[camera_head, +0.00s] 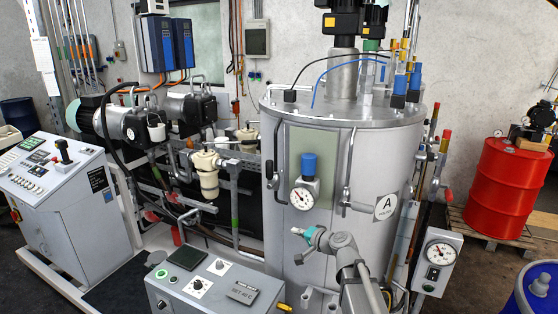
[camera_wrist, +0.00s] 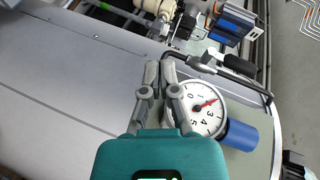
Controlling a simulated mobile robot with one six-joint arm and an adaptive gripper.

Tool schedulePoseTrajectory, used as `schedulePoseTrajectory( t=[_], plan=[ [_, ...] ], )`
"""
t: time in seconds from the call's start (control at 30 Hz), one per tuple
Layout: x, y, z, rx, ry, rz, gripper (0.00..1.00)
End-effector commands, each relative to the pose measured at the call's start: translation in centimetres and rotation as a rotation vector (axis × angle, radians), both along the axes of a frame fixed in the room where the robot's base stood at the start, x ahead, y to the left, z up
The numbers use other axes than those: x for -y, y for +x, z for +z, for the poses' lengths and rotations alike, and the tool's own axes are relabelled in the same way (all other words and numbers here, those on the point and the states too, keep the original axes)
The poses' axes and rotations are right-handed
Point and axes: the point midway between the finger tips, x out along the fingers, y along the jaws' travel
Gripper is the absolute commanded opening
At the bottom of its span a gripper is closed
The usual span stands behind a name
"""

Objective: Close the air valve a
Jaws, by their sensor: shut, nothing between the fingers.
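No part is clearly marked as air valve a, and I cannot tell which fitting it is. A bent metal bar with a black grip (camera_wrist: 241,67) runs beside the gauge. My gripper (camera_head: 298,232) is in front of the tank, below the gauge. In the wrist view its fingers (camera_wrist: 160,66) are shut and empty, close beside the gauge.
A grey control box (camera_head: 215,285) stands at the front below the gripper. A grey console (camera_head: 60,190) with a joystick is at left. A small gauge box (camera_head: 438,262) and a red drum (camera_head: 505,188) are at right. Pipes and pumps crowd the left of the tank.

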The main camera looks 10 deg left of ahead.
Motion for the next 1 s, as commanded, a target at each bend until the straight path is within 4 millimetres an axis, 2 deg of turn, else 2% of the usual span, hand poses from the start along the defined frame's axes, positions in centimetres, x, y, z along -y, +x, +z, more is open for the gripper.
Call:
schedulePoseTrajectory(
  t=[0.03,0.1,0.3,0.4,0.6,1.0],
  plan=[
    [-0.4,0.9,2.6,0.005,0.042,-0.019,0.00],
    [-0.8,1.9,4.7,0.011,0.104,-0.053,0.00],
    [-1.5,4.5,10.3,0.011,0.271,-0.146,0.00],
    [-1.6,5.5,12.2,0.005,0.336,-0.185,0.00],
    [-1.6,6.5,13.9,-0.005,0.409,-0.231,0.00],
    [-1.6,6.6,13.9,-0.007,0.419,-0.237,0.00]
  ],
)
